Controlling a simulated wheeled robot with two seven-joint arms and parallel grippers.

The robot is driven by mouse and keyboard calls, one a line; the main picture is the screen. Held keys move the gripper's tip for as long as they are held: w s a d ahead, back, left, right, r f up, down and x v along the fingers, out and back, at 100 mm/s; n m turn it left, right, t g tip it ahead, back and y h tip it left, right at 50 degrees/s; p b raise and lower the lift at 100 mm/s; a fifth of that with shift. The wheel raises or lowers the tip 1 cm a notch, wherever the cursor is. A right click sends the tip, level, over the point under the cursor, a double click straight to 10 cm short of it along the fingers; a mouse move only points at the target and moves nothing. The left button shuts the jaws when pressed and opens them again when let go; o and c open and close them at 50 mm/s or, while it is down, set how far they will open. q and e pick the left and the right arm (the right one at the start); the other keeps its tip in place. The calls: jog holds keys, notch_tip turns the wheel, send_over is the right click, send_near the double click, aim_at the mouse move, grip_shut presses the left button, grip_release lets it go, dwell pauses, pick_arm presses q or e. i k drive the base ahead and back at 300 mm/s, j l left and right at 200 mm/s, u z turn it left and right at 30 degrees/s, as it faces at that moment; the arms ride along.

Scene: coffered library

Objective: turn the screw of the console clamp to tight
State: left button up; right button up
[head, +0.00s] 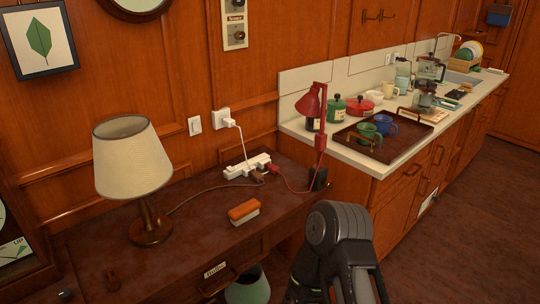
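A red lamp (311,104) stands at the right end of the dark wooden console (190,205), close to the white counter. At its foot, a dark round part (319,178) sits at the console's right edge and looks like a clamp. It is too small and dark for me to make out a screw or how tight it is. A black jointed part of my arm rises from the bottom edge, in front of the console's right end and apart from the dark part. Neither gripper's fingertips can be seen.
On the console are a table lamp (133,165), a white power strip (246,166) with cords, and an orange-topped brush or block (243,211). A green-and-white bin (248,288) is below the drawer.

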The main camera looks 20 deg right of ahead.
aim_at(328, 183)
jog(key=i+l+u, duration=0.15)
jog(key=i+l, duration=0.4)
jog(key=l+u, duration=0.2)
jog(key=l, duration=1)
jog(key=k+l+z, duration=0.1)
jog(key=l, duration=0.6)
jog(key=k+l, duration=0.2)
jog(key=l, duration=0.45)
jog(key=k+l+z, duration=0.15)
jog(key=l, duration=0.55)
jog(key=k+l+z, duration=0.1)
jog(key=l, duration=0.6)
jog(key=k+l+z, duration=0.1)
jog(key=l, duration=0.6)
